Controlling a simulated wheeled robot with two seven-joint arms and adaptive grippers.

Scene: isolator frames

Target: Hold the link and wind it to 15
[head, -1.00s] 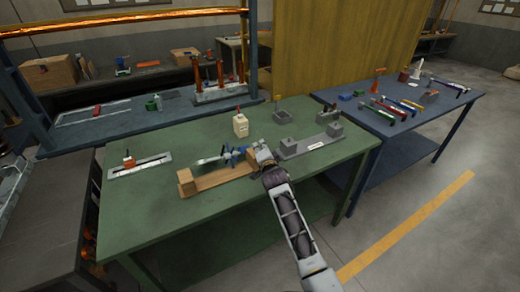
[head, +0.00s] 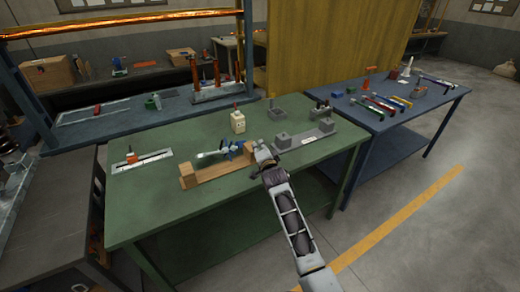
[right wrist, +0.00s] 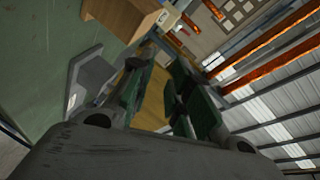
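A long grey-blue tool-like part (head: 214,154), which may be the link, lies over a wooden stand (head: 215,173) on the green table. Blue pieces (head: 234,147) show at its right end. My right gripper (head: 261,153) is at the right end of the stand, close to the blue pieces; I cannot tell whether it touches them. In the right wrist view its two green-padded fingers (right wrist: 160,95) stand apart, with no held thing clear between them. A wooden block (right wrist: 128,17) shows beyond them. No scale reading is legible. My left gripper is out of view.
On the green table (head: 150,213) stand a cream bottle (head: 237,121), a grey fixture (head: 308,138) right of my gripper, and a flat rail with an orange piece (head: 132,156). A blue table (head: 420,118) with several coloured tools is at the right. The green table's front is clear.

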